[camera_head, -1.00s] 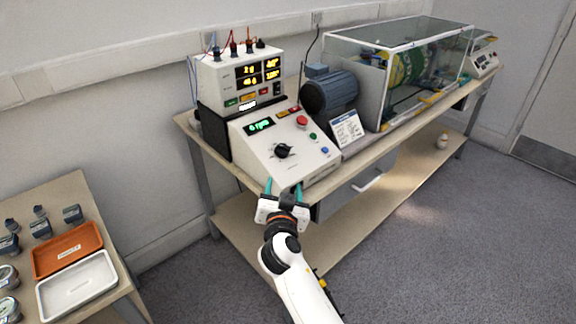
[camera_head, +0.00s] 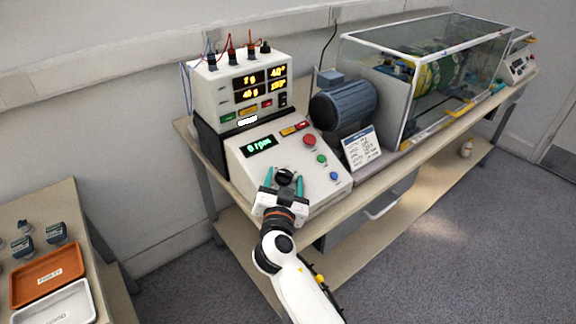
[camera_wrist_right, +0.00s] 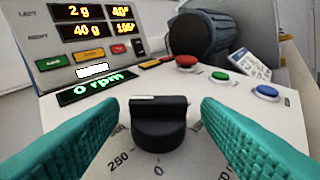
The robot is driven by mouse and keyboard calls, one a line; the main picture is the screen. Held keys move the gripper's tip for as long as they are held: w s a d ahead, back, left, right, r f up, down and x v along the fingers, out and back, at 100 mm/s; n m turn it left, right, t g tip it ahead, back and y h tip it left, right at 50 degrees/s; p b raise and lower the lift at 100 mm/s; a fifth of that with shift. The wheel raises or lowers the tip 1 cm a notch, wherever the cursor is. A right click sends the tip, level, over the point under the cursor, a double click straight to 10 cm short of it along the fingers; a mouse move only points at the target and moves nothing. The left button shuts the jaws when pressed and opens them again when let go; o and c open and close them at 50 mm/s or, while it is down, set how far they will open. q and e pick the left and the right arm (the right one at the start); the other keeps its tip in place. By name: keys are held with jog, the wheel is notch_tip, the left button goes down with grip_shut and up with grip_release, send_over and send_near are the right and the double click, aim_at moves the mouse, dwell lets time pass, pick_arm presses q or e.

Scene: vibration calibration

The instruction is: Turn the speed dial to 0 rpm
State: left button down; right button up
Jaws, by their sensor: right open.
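The black speed dial (camera_wrist_right: 158,125) sits on the sloped face of the white control console (camera_head: 305,188). In the right wrist view its grip bar lies roughly crosswise, with a white mark near its left part, and "250" and "0" are printed near it. The green display (camera_wrist_right: 97,86) reads "0 rpm". My right gripper (camera_head: 284,182) is open, its teal fingers on either side of the dial and apart from it in the right wrist view. In the head view the gripper partly hides the dial (camera_head: 284,175). My left gripper is not in view.
Red (camera_head: 309,140), green (camera_head: 322,159) and blue (camera_head: 334,176) buttons are right of the dial. A meter box (camera_head: 215,95) with yellow readouts stands behind. A grey motor (camera_head: 343,104) and a clear-walled enclosure (camera_head: 385,97) are to the right. A side table with an orange tray (camera_head: 48,274) is at left.

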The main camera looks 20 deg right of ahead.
jog(key=shift+w, duration=0.2)
jog(key=shift+s+r, duration=0.1)
jog(key=shift+s, duration=0.05)
jog(key=shift+c, duration=0.6)
jog(key=c, duration=0.9)
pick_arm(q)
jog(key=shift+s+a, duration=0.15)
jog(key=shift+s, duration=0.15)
pick_arm(e)
jog(key=shift+o, duration=0.2)
